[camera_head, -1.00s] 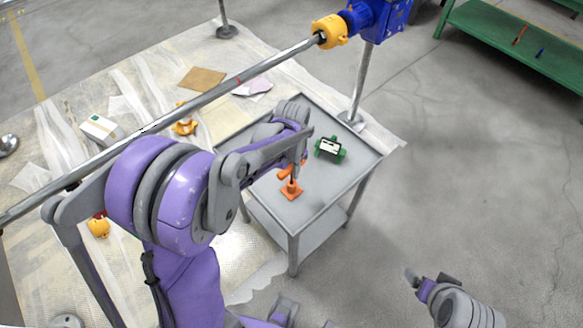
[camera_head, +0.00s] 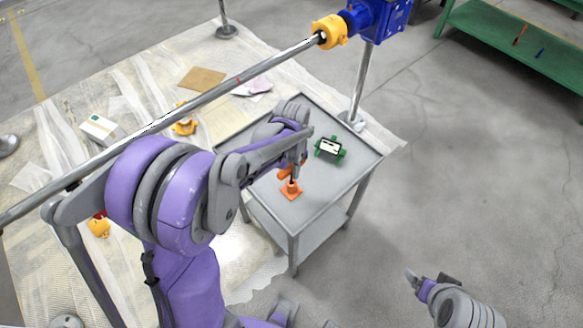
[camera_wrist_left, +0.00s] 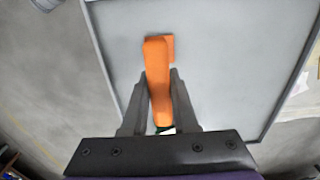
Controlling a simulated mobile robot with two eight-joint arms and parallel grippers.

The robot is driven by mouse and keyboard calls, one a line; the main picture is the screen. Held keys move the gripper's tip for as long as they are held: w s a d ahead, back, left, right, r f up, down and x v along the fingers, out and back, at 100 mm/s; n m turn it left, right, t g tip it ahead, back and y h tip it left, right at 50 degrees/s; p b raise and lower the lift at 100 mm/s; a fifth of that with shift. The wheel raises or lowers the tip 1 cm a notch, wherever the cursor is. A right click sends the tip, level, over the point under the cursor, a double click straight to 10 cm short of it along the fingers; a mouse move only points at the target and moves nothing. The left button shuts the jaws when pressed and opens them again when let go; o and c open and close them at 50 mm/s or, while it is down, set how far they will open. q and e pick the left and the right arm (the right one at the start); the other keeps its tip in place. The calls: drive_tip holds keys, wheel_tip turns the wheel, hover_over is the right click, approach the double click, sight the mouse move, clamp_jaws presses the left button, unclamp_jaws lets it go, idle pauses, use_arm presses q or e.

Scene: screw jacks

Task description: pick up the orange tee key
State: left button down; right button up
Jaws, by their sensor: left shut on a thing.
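The orange tee key (camera_head: 285,174) is at an orange square-based piece (camera_head: 291,191) on the grey cart top. My left gripper (camera_head: 298,171) is above the cart, with its fingers at the key's crossbar and partly hiding it. In the left wrist view the orange bar (camera_wrist_left: 157,82) lies between the two dark fingers of my left gripper (camera_wrist_left: 159,100), which is shut on it. The square base (camera_wrist_left: 168,46) shows beyond the bar. I cannot tell whether the key has left its base. My right gripper (camera_head: 431,280) is open and empty, low at the right, away from the cart.
A green piece with a white-faced block (camera_head: 329,148) stands on the cart (camera_head: 322,190) behind the key. A long metal shaft (camera_head: 205,98) crosses above at the left, ending at a yellow collar (camera_head: 330,31) and blue housing (camera_head: 378,18). Floor right of the cart is clear.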

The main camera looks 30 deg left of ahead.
idle(0.3)
use_arm(q)
wheel_tip(320, 180, up, 10)
drive_tip(key=shift+r+p, duration=0.1)
drive_tip(key=shift+p, duration=0.25)
drive_tip(key=shift+s, duration=0.1)
